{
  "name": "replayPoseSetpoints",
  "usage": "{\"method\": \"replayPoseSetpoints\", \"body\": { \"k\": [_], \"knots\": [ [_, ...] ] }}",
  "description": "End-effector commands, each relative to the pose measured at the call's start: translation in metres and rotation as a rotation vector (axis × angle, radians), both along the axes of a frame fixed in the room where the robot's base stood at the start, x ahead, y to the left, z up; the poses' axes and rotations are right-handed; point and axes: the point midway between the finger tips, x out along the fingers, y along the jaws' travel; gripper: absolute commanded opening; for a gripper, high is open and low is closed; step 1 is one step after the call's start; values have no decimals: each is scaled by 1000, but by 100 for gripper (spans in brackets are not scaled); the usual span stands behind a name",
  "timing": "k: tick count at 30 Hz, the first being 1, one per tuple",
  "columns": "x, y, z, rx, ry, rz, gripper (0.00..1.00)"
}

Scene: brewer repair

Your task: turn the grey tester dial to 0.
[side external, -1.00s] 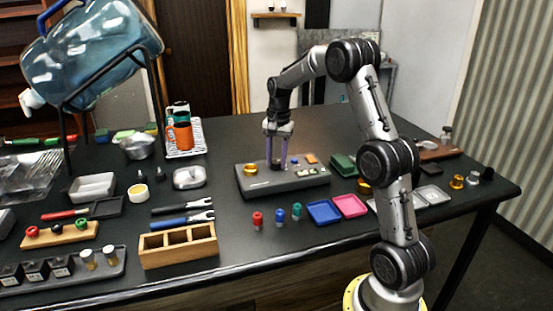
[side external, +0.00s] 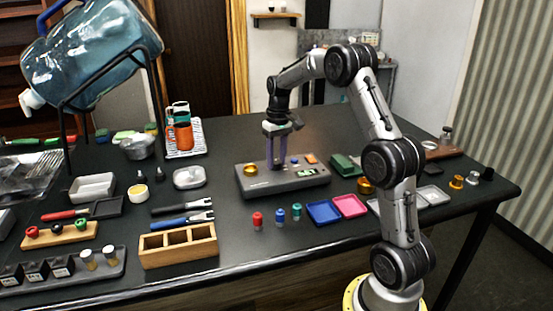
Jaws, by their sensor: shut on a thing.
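The tester (side external: 268,185) is a low dark grey box in the middle of the table. It carries a gold knob at its left end, a small blue knob (side external: 294,161), an orange button (side external: 310,158) and a small lit display (side external: 307,173). My gripper (side external: 277,166) points straight down onto the middle of the tester, its purple fingers shut on the grey dial. The dial itself is hidden by the fingers, and its marks cannot be read from here.
Red, blue and teal small parts (side external: 275,215) stand in front of the tester. Blue (side external: 323,212) and pink (side external: 350,206) trays lie to the front right. A green box (side external: 345,165) is close to the tester's right end. The table behind the tester is clear.

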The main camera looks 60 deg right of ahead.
Motion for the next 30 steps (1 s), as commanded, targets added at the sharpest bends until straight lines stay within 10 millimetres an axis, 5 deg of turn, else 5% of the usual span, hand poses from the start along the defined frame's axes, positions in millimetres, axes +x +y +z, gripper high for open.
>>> {"method": "replayPoseSetpoints", "body": {
  "k": [12,30],
  "knots": [
    [1,0,2,-3,-5,239,0],
    [1,0,2,-3,-4,293,0]
  ]
}}
